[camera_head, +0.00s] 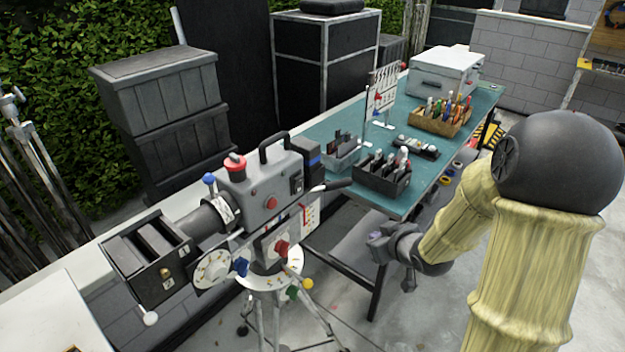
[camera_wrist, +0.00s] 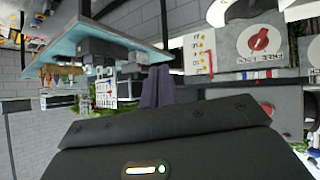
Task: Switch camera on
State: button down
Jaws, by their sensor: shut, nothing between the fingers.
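The grey film camera (camera_head: 262,190) stands on a tripod (camera_head: 272,285) left of centre in the head view. It has a red button on its side, a dark switch panel near its rear, and red and blue knobs. In the wrist view, which is turned upside down, its side plate (camera_wrist: 258,45) with a red knob shows at upper right, and part of its body with a red button (camera_wrist: 266,108) at right. My gripper (camera_head: 376,238) is right of the camera, apart from it, beside the table's front edge. Its fingers (camera_wrist: 158,82) are shut and empty.
A teal-topped table (camera_head: 330,127) behind carries a black tool box (camera_head: 384,183), a wooden crate of markers (camera_head: 438,118) and a white case (camera_head: 446,72). Dark stacked crates (camera_head: 165,115) stand behind the camera. Open floor lies between tripod and my arm.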

aim_at(303, 176)
jog(key=a+r+n+t+y+p, duration=0.1)
jog(key=a+r+n+t+y, duration=0.1)
jog(key=a+r+n+y, duration=0.2)
notch_tip(303, 176, up, 3)
jog(key=y, duration=0.7)
jog(key=shift+w+a, duration=0.2)
jog(key=shift+a, duration=0.2)
jog(key=shift+r, duration=0.1)
jog(key=p+x, duration=0.2)
jog(key=x, duration=0.2)
jog(key=p+x, duration=0.2)
jog(key=x, duration=0.2)
jog(key=r+p+x, duration=0.1)
jog(key=p+x, duration=0.1)
jog(key=x, duration=0.3)
jog(key=shift+a, duration=0.1)
jog(key=shift+w+a+f, duration=0.15)
jog(key=shift+w+a, duration=0.05)
jog(key=shift+w, duration=0.05)
